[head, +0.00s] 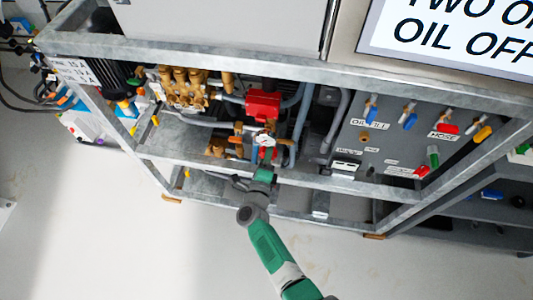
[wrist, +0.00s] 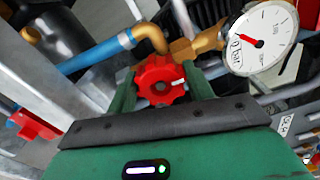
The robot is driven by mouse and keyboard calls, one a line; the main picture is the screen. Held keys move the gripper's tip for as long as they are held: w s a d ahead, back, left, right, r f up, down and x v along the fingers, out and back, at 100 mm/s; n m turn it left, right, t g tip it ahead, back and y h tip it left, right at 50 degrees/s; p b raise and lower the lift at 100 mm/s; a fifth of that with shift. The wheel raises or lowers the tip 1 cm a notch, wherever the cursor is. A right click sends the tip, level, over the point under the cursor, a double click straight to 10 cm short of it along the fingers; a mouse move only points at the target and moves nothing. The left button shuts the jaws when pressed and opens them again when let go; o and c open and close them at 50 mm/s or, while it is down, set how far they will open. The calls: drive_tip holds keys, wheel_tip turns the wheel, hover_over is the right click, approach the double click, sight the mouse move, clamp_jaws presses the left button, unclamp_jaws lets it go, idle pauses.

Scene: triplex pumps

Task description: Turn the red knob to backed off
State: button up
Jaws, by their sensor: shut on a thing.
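The red knob (wrist: 158,76) is a lobed handwheel with a grey centre and a white mark on its right side in the wrist view. My gripper (wrist: 162,88) has its two green fingers on either side of the knob and is shut on it. In the head view my gripper (head: 265,160) reaches into the pump frame from below. The knob is mostly hidden there by the gripper and the fittings around it.
A round gauge (wrist: 262,38) with a red needle sits close to the right of the knob. A blue pipe (wrist: 95,54) with a brass elbow lies to its left. A metal frame rail (head: 300,182) runs close under my gripper. A red box (head: 263,104) is above it.

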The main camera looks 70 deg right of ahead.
drive_tip(key=shift+n, duration=0.4)
drive_tip(key=o, duration=1)
drive_tip(key=shift+c, duration=0.2)
drive_tip(key=p+v, duration=0.3)
drive_tip(key=v, duration=0.4)
drive_tip(key=shift+a+p, duration=0.3)
drive_tip(key=shift+a, duration=0.1)
